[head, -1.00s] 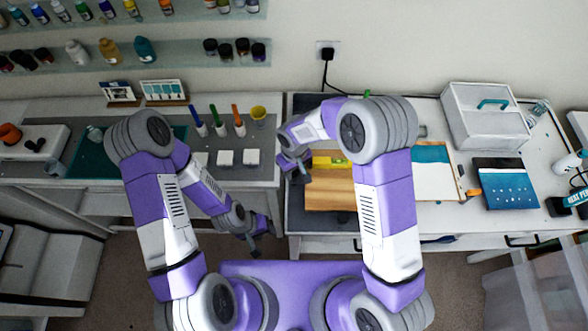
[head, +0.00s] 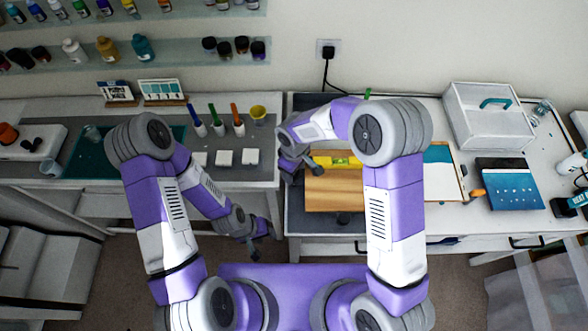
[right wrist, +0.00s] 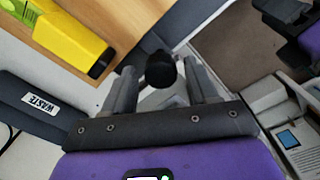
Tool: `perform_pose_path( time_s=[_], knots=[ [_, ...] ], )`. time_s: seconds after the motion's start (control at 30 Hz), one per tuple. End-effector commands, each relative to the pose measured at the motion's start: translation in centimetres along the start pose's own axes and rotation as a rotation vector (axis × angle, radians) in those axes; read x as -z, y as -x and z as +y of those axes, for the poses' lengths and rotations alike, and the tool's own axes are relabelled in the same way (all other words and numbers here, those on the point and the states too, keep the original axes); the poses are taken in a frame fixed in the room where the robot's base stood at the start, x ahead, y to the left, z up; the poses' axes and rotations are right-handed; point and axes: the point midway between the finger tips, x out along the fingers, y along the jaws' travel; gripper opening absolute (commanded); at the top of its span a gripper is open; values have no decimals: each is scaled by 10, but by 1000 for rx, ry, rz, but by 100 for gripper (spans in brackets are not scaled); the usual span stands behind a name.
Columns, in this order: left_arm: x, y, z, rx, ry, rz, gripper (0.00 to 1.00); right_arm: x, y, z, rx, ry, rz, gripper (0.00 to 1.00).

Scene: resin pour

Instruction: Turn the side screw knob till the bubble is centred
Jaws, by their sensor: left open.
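A wooden board (head: 335,192) lies on the right-hand bench with a yellow spirit level (head: 346,161) along its far edge. Both also show at upper left in the right wrist view, as the board (right wrist: 140,22) and the level (right wrist: 66,38). The bubble is too small to make out. A black screw knob (right wrist: 160,70) stands off the board's edge, between the fingertips of my right gripper (right wrist: 162,84), with gaps on both sides. My right gripper (head: 308,166) is at the board's left side in the head view. My left gripper (head: 256,254) hangs open and empty, low in front of the benches.
A second dark knob (head: 343,218) shows under the board's front edge. A dark box labelled WASTE (right wrist: 42,106) is near my right gripper. A clipboard (head: 441,172) lies right of the board.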

Motion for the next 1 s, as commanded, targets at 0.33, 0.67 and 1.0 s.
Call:
perform_pose_path(
  time_s=[0.33, 0.67, 1.0],
  knots=[
    [0, 0, 0, 0, 0, 0, 43, 0, 1, 0, 1, -1, 0, 63],
    [0, -3, -1, 0, 0, 0, 43, 1, 51, 0, -1, -1, 4, 63],
    [0, -3, -1, 0, 0, 0, 43, 0, 76, 0, 1, 0, -1, 63]
  ],
)
